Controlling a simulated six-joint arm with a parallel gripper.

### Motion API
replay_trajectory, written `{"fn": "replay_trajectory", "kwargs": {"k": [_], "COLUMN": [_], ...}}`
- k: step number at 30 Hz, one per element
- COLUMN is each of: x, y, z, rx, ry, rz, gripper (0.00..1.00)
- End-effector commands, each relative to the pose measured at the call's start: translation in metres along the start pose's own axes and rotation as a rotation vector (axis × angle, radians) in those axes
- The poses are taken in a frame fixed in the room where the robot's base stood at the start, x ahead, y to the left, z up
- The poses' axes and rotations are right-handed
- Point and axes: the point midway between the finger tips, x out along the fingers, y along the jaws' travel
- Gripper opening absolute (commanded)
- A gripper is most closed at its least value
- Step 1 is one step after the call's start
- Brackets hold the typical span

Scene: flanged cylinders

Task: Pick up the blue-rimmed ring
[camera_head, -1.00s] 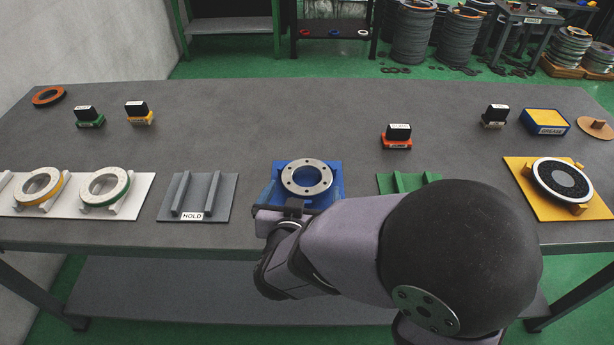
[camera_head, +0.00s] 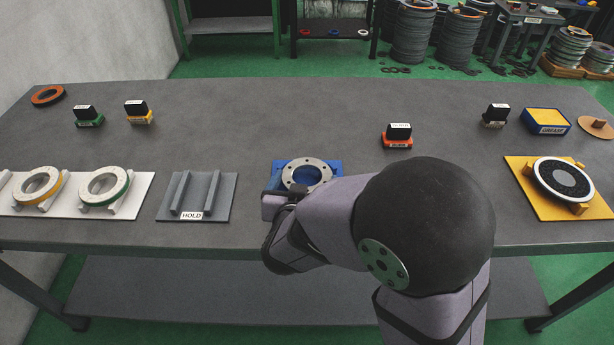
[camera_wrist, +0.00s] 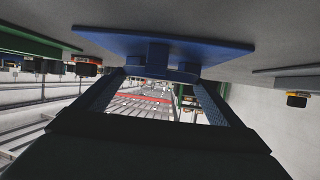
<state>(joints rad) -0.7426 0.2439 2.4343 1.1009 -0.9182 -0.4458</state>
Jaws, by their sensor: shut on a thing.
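The blue-rimmed ring (camera_head: 307,163) shows in the head view as a pale metal flange with bolt holes, on or just above a blue stand (camera_head: 335,169) at the table's front middle. My gripper (camera_head: 284,193) is at its near side, low and level, and my arm hides the ring's near right part. In the wrist view my gripper (camera_wrist: 163,77) has its two fingers on either side of a blue rounded edge, which I take as the ring's rim (camera_wrist: 160,73), and is shut on it. The blue stand also shows there (camera_wrist: 160,42). Whether the ring touches the stand is unclear.
A grey HOLD rack (camera_head: 197,197) is empty to the left. A white rack (camera_head: 146,187) holds a yellow-banded ring (camera_head: 22,197) and a green-banded ring (camera_head: 88,197). A yellow fixture (camera_head: 540,209) with a dark disc stands at right.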

Motion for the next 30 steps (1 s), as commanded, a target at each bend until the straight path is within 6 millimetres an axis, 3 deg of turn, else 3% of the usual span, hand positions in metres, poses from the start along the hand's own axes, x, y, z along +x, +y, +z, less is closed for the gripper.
{"fn": "replay_trajectory", "kwargs": {"k": [11,30], "x": [-0.004,-0.036], "y": [-0.001,-0.001], "z": [-0.013,-0.09], "rx": [0.006,0.004], "ry": [0.009,0.009], "rz": [0.0,-0.001], "gripper": [0.37,0.37]}}
